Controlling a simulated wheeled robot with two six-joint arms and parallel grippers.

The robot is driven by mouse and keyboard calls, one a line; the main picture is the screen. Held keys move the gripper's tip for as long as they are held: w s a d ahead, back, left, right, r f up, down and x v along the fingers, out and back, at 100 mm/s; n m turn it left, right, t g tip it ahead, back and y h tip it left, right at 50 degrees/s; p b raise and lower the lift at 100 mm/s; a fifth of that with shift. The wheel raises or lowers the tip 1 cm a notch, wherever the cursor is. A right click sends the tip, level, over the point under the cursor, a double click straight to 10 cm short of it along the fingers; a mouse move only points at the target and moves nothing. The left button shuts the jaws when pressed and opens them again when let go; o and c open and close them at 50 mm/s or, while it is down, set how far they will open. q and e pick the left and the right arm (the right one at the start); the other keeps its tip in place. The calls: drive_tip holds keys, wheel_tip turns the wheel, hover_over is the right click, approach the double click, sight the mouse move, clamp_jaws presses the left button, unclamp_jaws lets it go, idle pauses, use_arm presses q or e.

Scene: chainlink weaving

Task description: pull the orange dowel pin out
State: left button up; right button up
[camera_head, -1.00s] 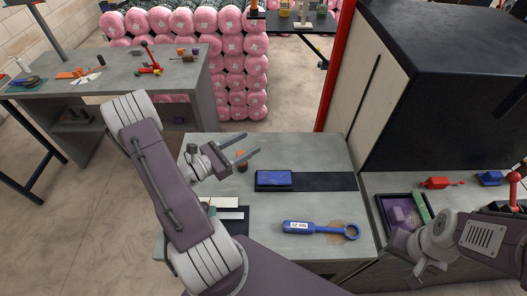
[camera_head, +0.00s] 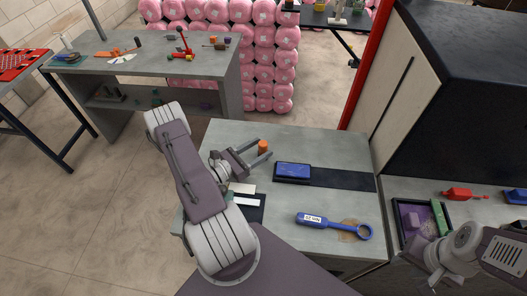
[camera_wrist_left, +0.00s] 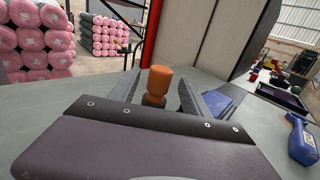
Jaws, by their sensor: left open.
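The orange dowel pin (camera_head: 263,146) stands upright on the grey table (camera_head: 320,143), by the tips of my left gripper (camera_head: 264,153). In the left wrist view the pin (camera_wrist_left: 160,78) shows between the two open fingers, its lower part in a dark grey piece (camera_wrist_left: 153,100). The foot of that piece is hidden behind my gripper body. My left gripper is open and holds nothing; I cannot tell whether a finger touches the pin. My right gripper (camera_head: 436,272) is at the lower right by the side counter, its fingers unclear.
A blue block (camera_head: 293,171) lies on a dark strip right of the pin. A blue ring-ended tool (camera_head: 333,225) lies nearer. A tray (camera_head: 402,236) with purple pieces is at the right. A dark cabinet (camera_head: 460,110) stands behind right. The table behind the pin is clear.

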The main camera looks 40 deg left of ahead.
use_arm(q)
drive_tip(key=p+x, duration=0.1)
drive_tip(key=x, duration=0.3)
drive_tip(key=shift+w, duration=0.1)
drive_tip(key=shift+w+d, duration=0.1)
drive_tip(key=shift+w, duration=0.3)
clamp_jaws()
drive_tip(key=shift+r, duration=0.5)
drive_tip(key=w+d+r+p, duration=0.1)
drive_tip(key=d+r, duration=0.9)
drive_tip(key=d, duration=0.1)
drive_tip(key=shift+d, duration=0.25)
